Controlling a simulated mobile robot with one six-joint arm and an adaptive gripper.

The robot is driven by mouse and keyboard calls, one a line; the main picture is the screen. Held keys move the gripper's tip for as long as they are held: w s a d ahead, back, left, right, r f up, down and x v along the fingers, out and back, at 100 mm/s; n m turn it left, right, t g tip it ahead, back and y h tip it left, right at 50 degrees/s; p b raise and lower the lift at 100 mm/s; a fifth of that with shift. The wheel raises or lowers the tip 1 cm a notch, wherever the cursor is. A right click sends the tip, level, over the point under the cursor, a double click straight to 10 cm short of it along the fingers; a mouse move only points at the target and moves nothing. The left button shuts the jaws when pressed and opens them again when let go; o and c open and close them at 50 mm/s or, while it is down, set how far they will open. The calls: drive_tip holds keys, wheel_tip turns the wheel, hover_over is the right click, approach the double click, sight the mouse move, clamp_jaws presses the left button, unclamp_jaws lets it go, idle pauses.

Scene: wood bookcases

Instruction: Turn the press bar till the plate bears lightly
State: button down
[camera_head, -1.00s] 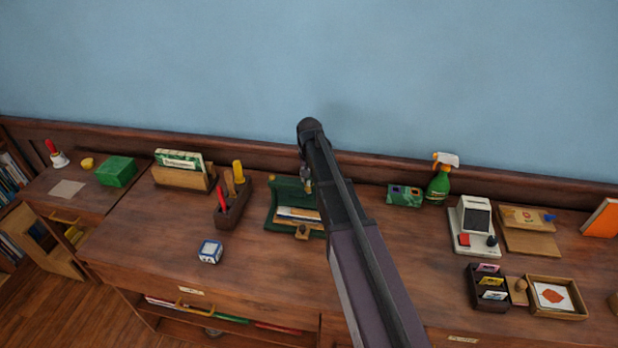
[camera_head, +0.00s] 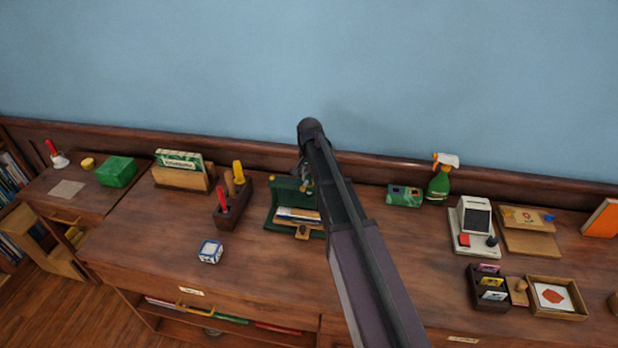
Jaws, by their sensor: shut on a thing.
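The green press (camera_head: 271,217) stands on the wooden desk, left of my arm. Books or papers (camera_head: 298,214) lie inside it, low in its frame. My gripper (camera_head: 303,176) is at the top of the press, small and partly hidden by my own arm. It is shut on the press bar, of which a small brass-coloured end (camera_head: 309,185) shows beside it. The rest of the bar and the right side of the press are hidden behind my arm. I cannot tell whether the plate touches the books.
A dark pen holder (camera_head: 233,208) stands close on the left, with a blue-and-white cube (camera_head: 210,251) in front. A green box (camera_head: 404,196) and spray bottle (camera_head: 438,186) stand right of my arm. The desk front between cube and press is clear.

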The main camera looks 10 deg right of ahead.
drive_tip(key=m, duration=0.6)
drive_tip(key=shift+m, duration=0.3)
idle(0.4)
drive_tip(key=shift+c, duration=2.4)
unclamp_jaws()
drive_tip(key=shift+n, duration=0.4)
